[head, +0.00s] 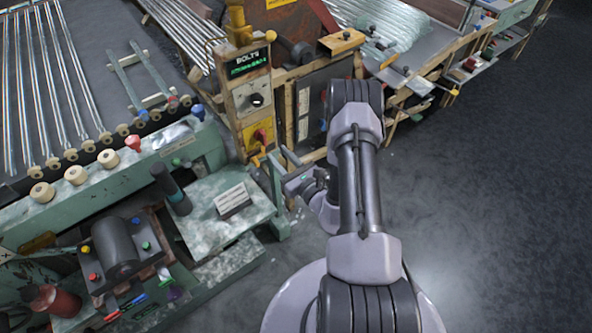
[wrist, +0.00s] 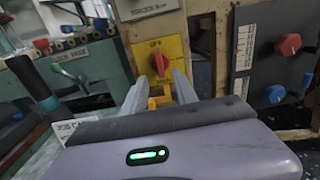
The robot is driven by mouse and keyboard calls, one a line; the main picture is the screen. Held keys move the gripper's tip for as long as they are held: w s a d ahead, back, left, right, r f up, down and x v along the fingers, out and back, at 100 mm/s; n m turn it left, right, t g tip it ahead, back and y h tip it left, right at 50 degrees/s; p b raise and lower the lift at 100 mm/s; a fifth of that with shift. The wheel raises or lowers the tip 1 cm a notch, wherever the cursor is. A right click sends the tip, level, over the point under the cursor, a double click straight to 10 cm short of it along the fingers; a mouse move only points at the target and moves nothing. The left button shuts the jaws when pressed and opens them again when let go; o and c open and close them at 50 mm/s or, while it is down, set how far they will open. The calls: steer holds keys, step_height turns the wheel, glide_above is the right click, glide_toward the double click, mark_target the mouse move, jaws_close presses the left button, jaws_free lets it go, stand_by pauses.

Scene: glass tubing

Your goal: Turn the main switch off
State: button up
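The main switch is a red rotary knob (wrist: 160,64) on a yellow plate (wrist: 172,47), fixed to a wooden post. In the wrist view it sits upper middle, just beyond my fingertips. In the head view the yellow plate (head: 262,133) is low on the post, near the centre. My gripper (wrist: 160,80) is open and empty. Its two fingers point at the plate, one either side of the knob in the picture, apparently short of it. In the head view my gripper (head: 287,168) is below and right of the plate.
A wooden post (head: 244,92) carries a lit display (head: 248,64) above the switch. Right of it, a dark panel has a red knob (wrist: 289,45) and a blue knob (wrist: 276,93). A green machine (head: 200,150) stands close on the left. Open floor (head: 480,190) lies right.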

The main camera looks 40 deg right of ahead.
steer(key=s+p, duration=0.1)
steer(key=s, duration=0.9)
steer(key=shift+d, duration=0.2)
